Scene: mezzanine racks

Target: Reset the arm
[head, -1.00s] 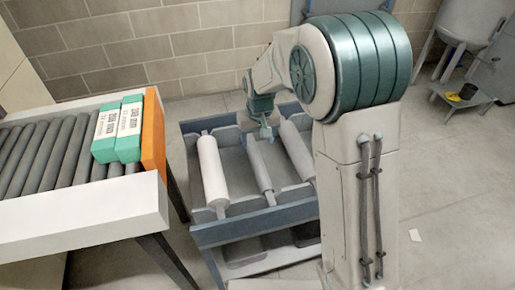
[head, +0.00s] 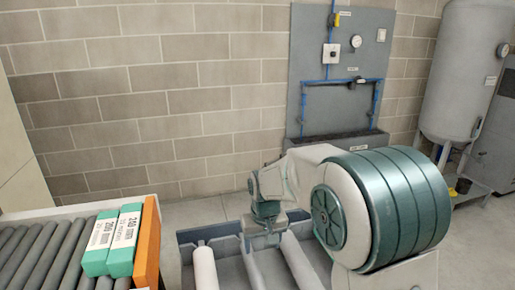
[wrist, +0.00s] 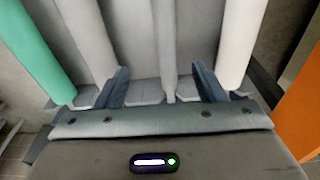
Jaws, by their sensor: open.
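My gripper (head: 265,238) hangs below my folded arm, above a grey-blue tray (head: 225,229) of rollers. In the wrist view, its two blue-grey fingers (wrist: 162,85) are spread apart with nothing held between them. In the head view a white roller (head: 204,268) shows at the tray's left; the tray's lower part is cut off by the frame.
A roller conveyor (head: 45,255) stands at the left, carrying two green-and-white boxes (head: 112,240) against an orange end stop (head: 147,245). A grey wall panel (head: 310,60) with blue piping and gauges is behind my arm. A tank (head: 455,75) stands at the far right.

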